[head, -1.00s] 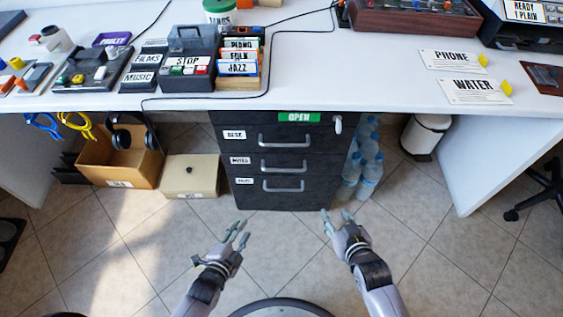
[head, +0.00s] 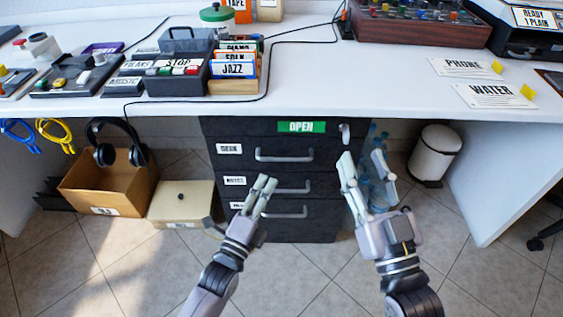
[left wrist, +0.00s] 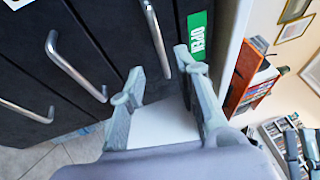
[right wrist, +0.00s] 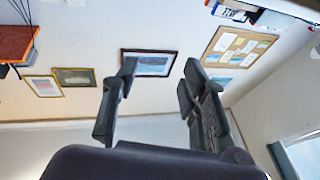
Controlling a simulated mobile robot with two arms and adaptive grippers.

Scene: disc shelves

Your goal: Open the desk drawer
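The black drawer cabinet (head: 264,133) stands under the white desk, with three drawers, each with a silver bar handle. The top drawer's handle (head: 284,155) is below a green OPEN label (head: 301,127); all drawers look shut. My left gripper (head: 263,192) is open and empty in front of the lower drawers; the left wrist view shows its spread fingers (left wrist: 160,75) facing the cabinet front and handles. My right gripper (head: 365,168) is open and empty, to the right of the cabinet; the right wrist view shows its fingers apart (right wrist: 160,90), facing the wall.
A cardboard box (head: 110,185) with headphones (head: 117,143) and a beige box (head: 181,204) stand left of the cabinet. Water bottles (head: 375,140) and a white bin (head: 435,153) stand to its right. The desk top (head: 385,99) holds equipment and WATER and PHONE cards.

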